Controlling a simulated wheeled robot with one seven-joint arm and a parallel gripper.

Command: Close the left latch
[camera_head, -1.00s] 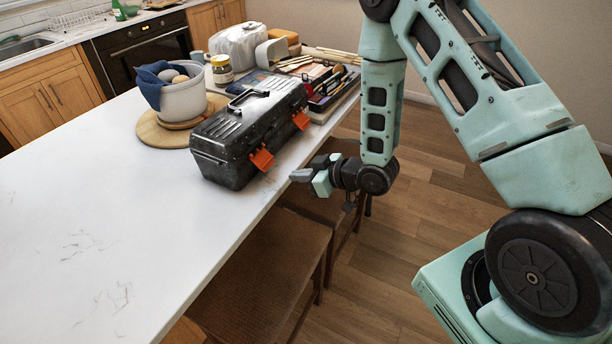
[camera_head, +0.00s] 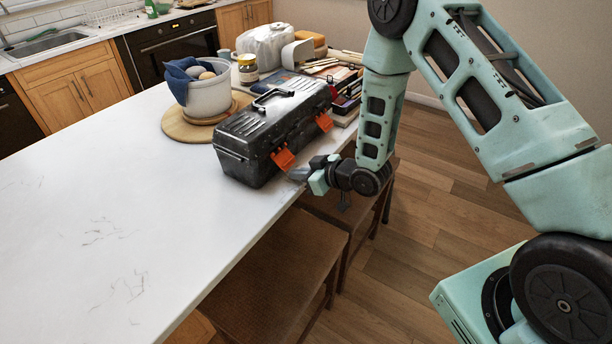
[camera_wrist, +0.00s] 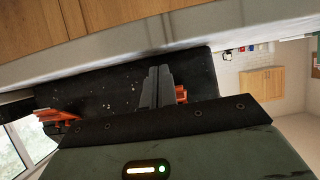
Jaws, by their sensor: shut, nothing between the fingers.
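The black toolbox (camera_head: 258,138) stands lid down on the white counter, with two orange latches on its front. The left latch (camera_head: 283,159) tilts out from the front face, and the right latch (camera_head: 324,122) also sticks out. My gripper (camera_head: 299,174) is shut and empty, its tips just below and right of the left latch. In the wrist view, which looks upside down, the shut fingers (camera_wrist: 157,88) point at the toolbox front (camera_wrist: 110,92). The left latch (camera_wrist: 181,94) is partly hidden behind them; I cannot tell if they touch. The right latch (camera_wrist: 57,116) is farther left.
A grey pot (camera_head: 209,94) with a blue cloth stands on a round wooden board (camera_head: 178,125) behind the toolbox. A jar (camera_head: 248,69) and several tools lie farther back. Stools (camera_head: 275,260) stand below the counter's edge. The counter's near left is clear.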

